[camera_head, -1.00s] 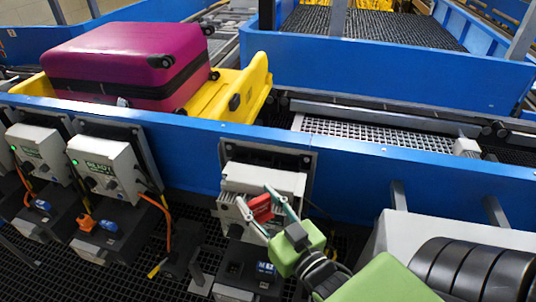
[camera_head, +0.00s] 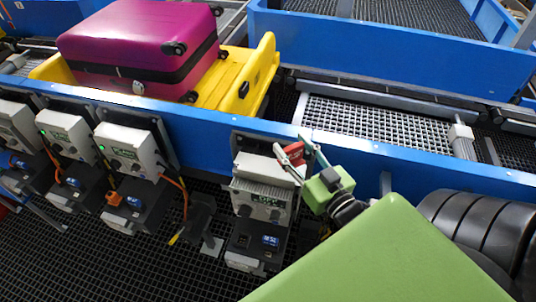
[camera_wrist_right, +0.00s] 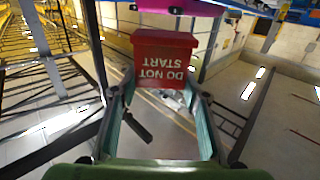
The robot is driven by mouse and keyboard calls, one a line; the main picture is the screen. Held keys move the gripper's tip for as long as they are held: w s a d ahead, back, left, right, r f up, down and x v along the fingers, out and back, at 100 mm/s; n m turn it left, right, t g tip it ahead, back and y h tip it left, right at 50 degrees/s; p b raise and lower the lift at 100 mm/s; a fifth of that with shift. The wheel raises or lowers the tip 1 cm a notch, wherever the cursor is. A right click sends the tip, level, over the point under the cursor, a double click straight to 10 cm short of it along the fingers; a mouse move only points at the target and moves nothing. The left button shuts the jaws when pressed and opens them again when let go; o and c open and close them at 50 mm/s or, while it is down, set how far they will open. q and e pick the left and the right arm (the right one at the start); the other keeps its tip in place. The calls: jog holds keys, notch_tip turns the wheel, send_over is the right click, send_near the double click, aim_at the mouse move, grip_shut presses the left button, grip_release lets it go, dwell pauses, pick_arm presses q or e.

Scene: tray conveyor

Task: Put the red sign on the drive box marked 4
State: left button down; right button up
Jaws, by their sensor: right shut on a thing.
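The red sign (camera_head: 293,153) is held between the fingers of my right gripper (camera_head: 290,146), at the upper right corner of a grey drive box (camera_head: 262,197). In the right wrist view the sign (camera_wrist_right: 165,45) reads "DO NOT START" upside down, between the fingertips (camera_wrist_right: 160,85). I cannot tell whether the sign touches the box. The box has knobs and a small dark display; no number is legible. Other drive boxes (camera_head: 131,150) stand to the left with green lights. My left gripper is not in view.
A blue conveyor wall (camera_head: 210,125) runs behind the boxes. A magenta suitcase (camera_head: 135,45) lies in a yellow tray (camera_head: 262,65) on the conveyor. Orange cables (camera_head: 182,190) hang by the left boxes. Black grating (camera_head: 80,255) covers the floor.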

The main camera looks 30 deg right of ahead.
jog(key=w+f+b, duration=0.2)
jog(key=w, duration=0.1)
jog(key=w+f+b, duration=0.2)
jog(key=w+f, duration=0.1)
jog(key=w+f+b, duration=0.2)
jog(key=w+f, duration=0.1)
jog(key=w, duration=0.1)
jog(key=shift+a, duration=0.4)
notch_tip(320, 180, down, 3)
jog(key=b, duration=0.4)
jog(key=shift+f, duration=0.15)
jog(key=shift+f, duration=0.15)
jog(key=o, duration=1.2)
jog(key=shift+c, duration=0.2)
